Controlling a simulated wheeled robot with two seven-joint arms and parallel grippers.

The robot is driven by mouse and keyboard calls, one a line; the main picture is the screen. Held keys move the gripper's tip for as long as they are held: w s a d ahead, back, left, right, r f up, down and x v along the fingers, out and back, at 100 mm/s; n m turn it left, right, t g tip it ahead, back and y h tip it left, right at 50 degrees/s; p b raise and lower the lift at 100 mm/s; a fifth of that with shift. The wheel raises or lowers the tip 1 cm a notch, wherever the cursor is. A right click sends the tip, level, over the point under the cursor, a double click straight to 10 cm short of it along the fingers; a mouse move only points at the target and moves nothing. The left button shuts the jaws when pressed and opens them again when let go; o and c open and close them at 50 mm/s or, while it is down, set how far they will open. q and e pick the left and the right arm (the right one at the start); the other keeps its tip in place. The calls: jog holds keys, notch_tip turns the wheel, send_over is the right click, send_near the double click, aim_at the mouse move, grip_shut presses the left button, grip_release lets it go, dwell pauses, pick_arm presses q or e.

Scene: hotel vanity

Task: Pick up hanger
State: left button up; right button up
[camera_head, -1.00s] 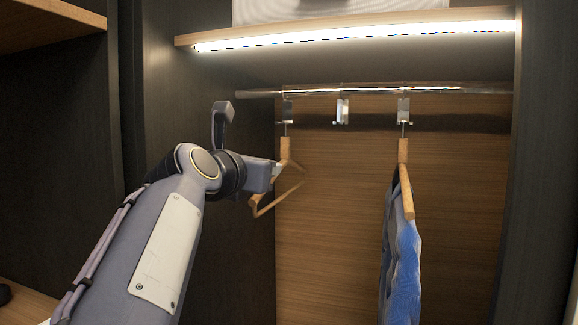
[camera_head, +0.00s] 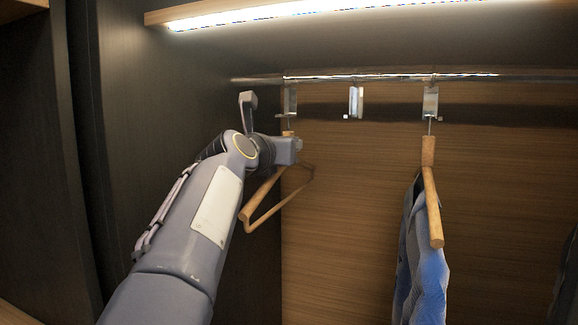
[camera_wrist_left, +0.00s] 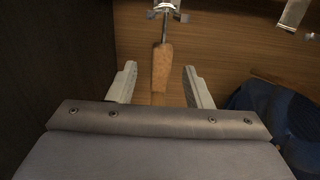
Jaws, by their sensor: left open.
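An empty wooden hanger (camera_head: 262,202) hangs from a metal hook clip on the rail at the left of the closet. Its lower bar shows below my left arm, and the arm hides part of its upper body. My left gripper is at the hanger's neck. In the left wrist view, the open left gripper (camera_wrist_left: 158,88) has one finger on each side of the hanger's wooden neck (camera_wrist_left: 163,66), with gaps on both sides. A second wooden hanger (camera_head: 431,200) at the right holds a blue garment. My right gripper is not in view.
A metal rail (camera_head: 390,77) runs under a lit shelf (camera_head: 290,12). An empty hook clip (camera_head: 355,101) hangs between the two hangers. A dark side wall (camera_head: 160,130) stands close to the left of my arm. The blue garment (camera_head: 424,265) hangs at the right.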

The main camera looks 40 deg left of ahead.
pick_arm(q)
jog(key=shift+x, duration=0.8)
grip_shut()
